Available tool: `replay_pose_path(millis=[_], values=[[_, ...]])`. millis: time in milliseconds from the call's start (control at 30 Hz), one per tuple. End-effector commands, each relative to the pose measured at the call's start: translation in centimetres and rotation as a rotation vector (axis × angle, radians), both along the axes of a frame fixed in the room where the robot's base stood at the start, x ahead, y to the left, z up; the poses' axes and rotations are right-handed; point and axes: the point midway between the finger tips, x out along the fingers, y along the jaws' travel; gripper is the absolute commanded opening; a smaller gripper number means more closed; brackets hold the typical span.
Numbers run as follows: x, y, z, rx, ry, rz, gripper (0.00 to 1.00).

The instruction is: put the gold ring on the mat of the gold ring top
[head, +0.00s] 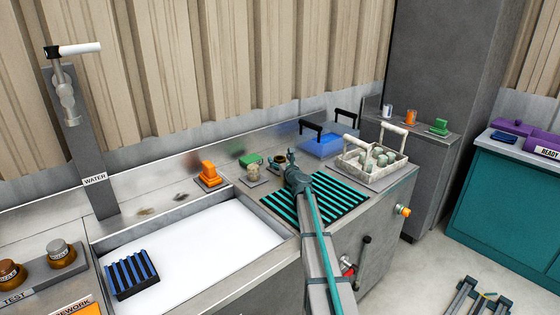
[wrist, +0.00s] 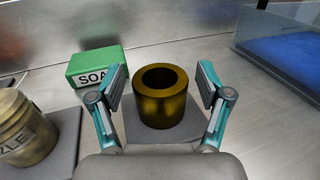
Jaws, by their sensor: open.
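The gold ring (wrist: 150,112), a dark gold hollow cylinder, stands upright on a small grey pad (wrist: 133,136) in the wrist view. My gripper (wrist: 161,80) is open, with one teal finger on each side of the ring; gaps show between fingers and ring. In the head view my gripper (head: 287,162) is at the back of the counter, and the ring is mostly hidden by it. Two gold-bodied pieces, one brown-topped (head: 9,271) and one grey-topped (head: 60,254), stand at the far left by a TEST label. I cannot tell which mat is the gold ring top's.
A green SOAP block (wrist: 95,66) and a NOZZLE piece (wrist: 24,128) stand close left of the ring. A blue tray (head: 322,143) and a white caddy (head: 372,165) stand to the right. A striped mat (head: 338,190) lies under my arm. The white basin holds a blue ribbed block (head: 131,274).

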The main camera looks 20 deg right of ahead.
Motion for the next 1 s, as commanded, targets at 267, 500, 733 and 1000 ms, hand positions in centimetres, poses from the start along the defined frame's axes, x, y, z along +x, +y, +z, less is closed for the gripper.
replay_pose_path(millis=[267, 500, 733, 1000], values=[[-1.1, 0.1, 1.1, 0.0, 0.0, -0.001, 0.77], [-6.0, 0.3, 1.1, -0.001, 0.0, -0.001, 0.77], [-10.4, 0.4, 1.1, 0.001, 0.0, -0.001, 0.77], [-12.1, 0.4, 1.1, 0.0, 0.0, 0.0, 0.77]])
